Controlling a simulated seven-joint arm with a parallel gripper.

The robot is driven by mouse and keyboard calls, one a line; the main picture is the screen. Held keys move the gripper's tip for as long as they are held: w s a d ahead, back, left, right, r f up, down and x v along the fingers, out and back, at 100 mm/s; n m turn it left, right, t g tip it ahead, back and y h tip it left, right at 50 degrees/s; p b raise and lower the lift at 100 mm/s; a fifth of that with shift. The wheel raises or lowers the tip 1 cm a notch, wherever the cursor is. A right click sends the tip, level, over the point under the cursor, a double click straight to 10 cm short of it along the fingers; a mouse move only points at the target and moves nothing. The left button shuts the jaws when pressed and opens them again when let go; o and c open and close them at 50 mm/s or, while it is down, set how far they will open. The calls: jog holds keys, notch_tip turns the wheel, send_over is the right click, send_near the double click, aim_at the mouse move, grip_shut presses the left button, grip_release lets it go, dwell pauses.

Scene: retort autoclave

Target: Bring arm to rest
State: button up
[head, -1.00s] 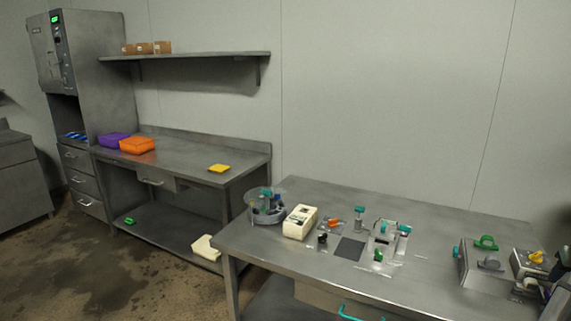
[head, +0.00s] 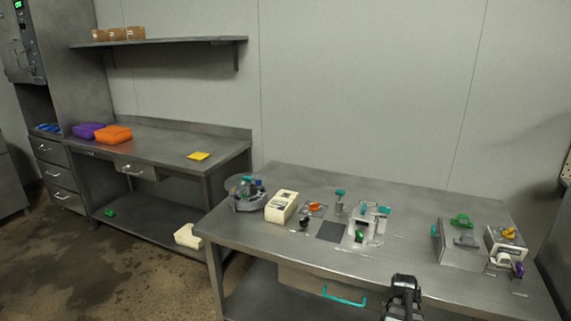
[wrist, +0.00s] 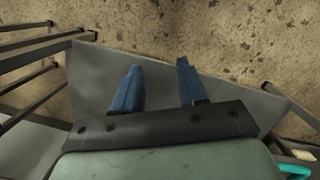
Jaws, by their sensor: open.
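My gripper (head: 402,290) shows at the bottom of the head view, in front of the near table's front edge and to the right of the teal drawer handle. In the wrist view my gripper (wrist: 158,85) has two blue fingers spread apart with nothing between them. It is open and empty, pointing down past a grey metal surface toward the speckled floor (wrist: 240,40). The rest of my arm is out of the head view.
The near steel table (head: 230,232) carries a round container (head: 246,195), a cream box (head: 281,206), several small fixtures and a grey device (head: 461,243). Its teal drawer handle (head: 344,297) juts forward. A back bench (head: 165,150) holds purple (head: 88,131) and orange (head: 113,135) boxes.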

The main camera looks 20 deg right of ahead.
jog(key=a+f+n+g, duration=0.1)
jog(key=a+f, duration=0.7)
jog(key=a, duration=0.3)
jog(key=a+f+n+g, duration=0.1)
jog(key=a+f, duration=0.6)
jog(key=a, duration=0.4)
jog(key=s+a+f+n+g, duration=0.1)
jog(key=s+a+f, duration=0.4)
jog(key=s+a, duration=0.2)
jog(key=s+a+f+n+g, duration=0.1)
jog(key=s+a+f, duration=0.4)
jog(key=s+a, duration=0.2)
jog(key=shift+a+f+g, duration=0.3)
jog(key=shift+a+g, duration=0.1)
jog(key=shift+a, duration=0.25)
